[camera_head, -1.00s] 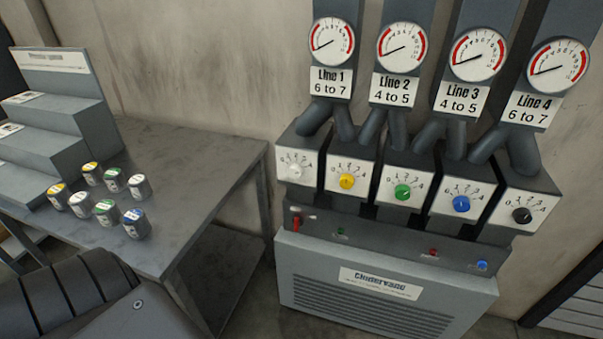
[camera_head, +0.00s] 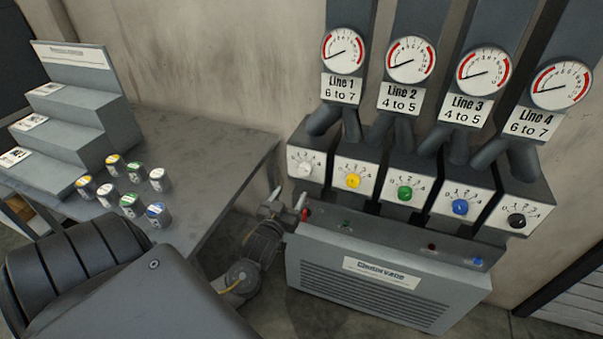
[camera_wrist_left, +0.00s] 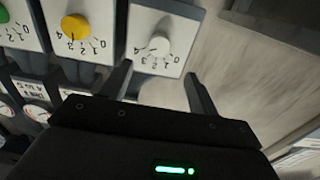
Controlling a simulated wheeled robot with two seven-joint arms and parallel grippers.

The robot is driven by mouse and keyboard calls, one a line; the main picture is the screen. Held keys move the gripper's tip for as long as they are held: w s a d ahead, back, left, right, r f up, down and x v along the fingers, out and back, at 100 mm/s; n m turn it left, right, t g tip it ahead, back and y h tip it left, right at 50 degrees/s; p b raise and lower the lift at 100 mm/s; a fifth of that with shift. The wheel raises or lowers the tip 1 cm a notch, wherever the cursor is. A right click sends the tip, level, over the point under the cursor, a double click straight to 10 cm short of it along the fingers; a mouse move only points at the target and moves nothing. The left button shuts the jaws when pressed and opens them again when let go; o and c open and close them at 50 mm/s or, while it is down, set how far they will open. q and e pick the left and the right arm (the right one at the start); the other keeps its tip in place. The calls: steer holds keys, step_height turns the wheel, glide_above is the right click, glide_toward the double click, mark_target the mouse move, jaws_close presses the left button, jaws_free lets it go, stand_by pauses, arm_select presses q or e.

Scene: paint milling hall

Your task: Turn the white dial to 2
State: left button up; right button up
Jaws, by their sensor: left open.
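The white dial (camera_head: 304,169) is on the leftmost panel of the machine, with numbers printed around it. It also shows in the left wrist view (camera_wrist_left: 159,45), upside down, just beyond the fingertips. Its pointer is too small to read surely. My left gripper (camera_head: 288,200) is open and empty, below and slightly left of the white dial in the head view. In the left wrist view its two fingers (camera_wrist_left: 158,82) are spread apart, with the dial ahead between them and not touched. My right gripper is not in view.
Yellow (camera_head: 353,181), green (camera_head: 404,193), blue (camera_head: 460,207) and black (camera_head: 516,220) dials sit in a row to the right. A red switch (camera_head: 305,214) is close beside my left gripper. A table (camera_head: 215,165) with several small cans stands left.

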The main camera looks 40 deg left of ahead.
mark_target(304, 172)
arm_select(q)
steer(key=p+x, duration=0.2)
steer(key=x, duration=0.8)
steer(key=shift+w+a+f, duration=0.1)
steer(key=shift+w+a, duration=0.05)
steer(key=shift+w, duration=0.15)
steer(key=shift+c, duration=0.2)
steer(key=c, duration=0.9)
steer(key=n, duration=0.5)
steer(key=shift+n, duration=0.3)
steer(key=n, duration=0.4)
steer(key=shift+n+p, duration=0.35)
steer(key=shift+n, duration=0.75)
